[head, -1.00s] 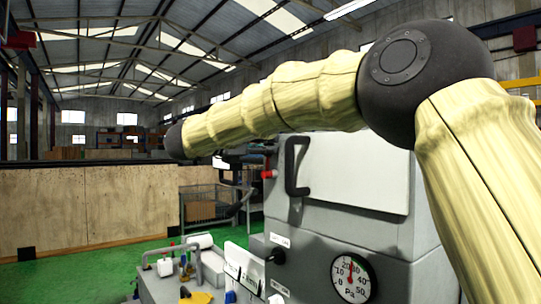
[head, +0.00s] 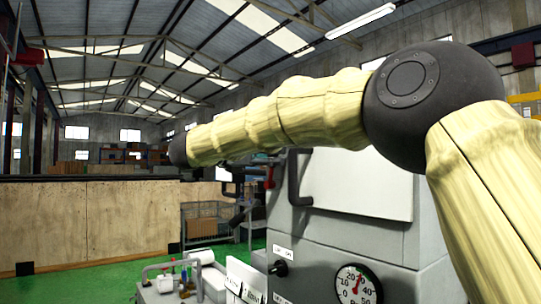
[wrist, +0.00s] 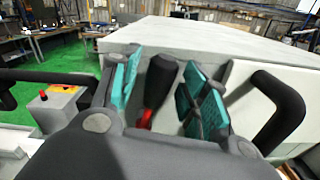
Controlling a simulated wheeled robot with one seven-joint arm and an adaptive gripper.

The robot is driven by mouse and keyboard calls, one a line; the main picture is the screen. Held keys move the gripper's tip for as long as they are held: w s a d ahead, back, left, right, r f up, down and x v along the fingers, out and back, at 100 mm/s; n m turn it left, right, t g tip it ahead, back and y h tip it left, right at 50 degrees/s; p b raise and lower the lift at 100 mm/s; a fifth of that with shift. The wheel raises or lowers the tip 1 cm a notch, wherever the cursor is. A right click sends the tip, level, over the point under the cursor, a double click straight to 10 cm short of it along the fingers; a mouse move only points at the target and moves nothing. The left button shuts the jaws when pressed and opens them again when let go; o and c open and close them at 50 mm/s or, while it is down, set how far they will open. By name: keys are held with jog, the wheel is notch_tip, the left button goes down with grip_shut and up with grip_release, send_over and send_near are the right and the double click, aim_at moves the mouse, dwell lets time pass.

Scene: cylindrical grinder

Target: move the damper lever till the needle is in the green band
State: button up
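The damper lever, with a black grip and a red shaft (wrist: 161,85), stands between my fingers in the wrist view. Its red part (head: 270,176) also shows at the cabinet's left edge in the head view. My gripper (wrist: 166,82) has teal finger pads spread on either side of the grip. A gap shows on the left; contact on the right cannot be told. The round gauge (head: 345,292) is on the cabinet front, cut by the lower picture edge. Its red needle points up, slightly right. I cannot make out the green band.
The grey cabinet (head: 330,235) has a pale door with a black handle (head: 298,180); dark handles also flank my gripper in the wrist view. A black knob (head: 279,268) sits left of the gauge. A plywood wall (head: 80,225) stands at left.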

jog(key=v, duration=1.2)
jog(key=shift+w, duration=0.1)
dwell(1.9)
